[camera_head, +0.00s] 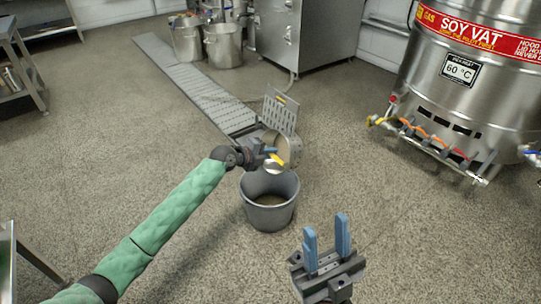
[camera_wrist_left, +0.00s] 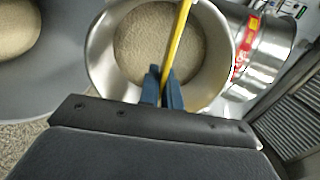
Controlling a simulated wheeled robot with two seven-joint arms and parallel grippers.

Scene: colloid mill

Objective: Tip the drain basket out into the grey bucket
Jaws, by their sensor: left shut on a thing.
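My left gripper (camera_head: 268,156) is shut on the yellow handle of the metal drain basket (camera_head: 293,153), just above and behind the grey bucket (camera_head: 253,208). In the left wrist view the blue fingertips (camera_wrist_left: 163,88) pinch the yellow handle (camera_wrist_left: 181,38) across the round silver basket (camera_wrist_left: 104,65). Tan matter shows inside the basket. The basket looks tilted in the head view; the arm partly hides it. The bucket stands upright on the floor, with tan showing inside; its rim side is also in the left wrist view (camera_wrist_left: 52,75). My right gripper (camera_head: 327,240) is open and empty.
A grated drain cover (camera_head: 281,112) stands raised at the end of the floor channel (camera_head: 190,83). The soy vat (camera_head: 465,80) with its valves stands at right. Steel pots (camera_head: 222,48) and a steel cabinet (camera_head: 308,35) are at the back. The floor around the bucket is clear.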

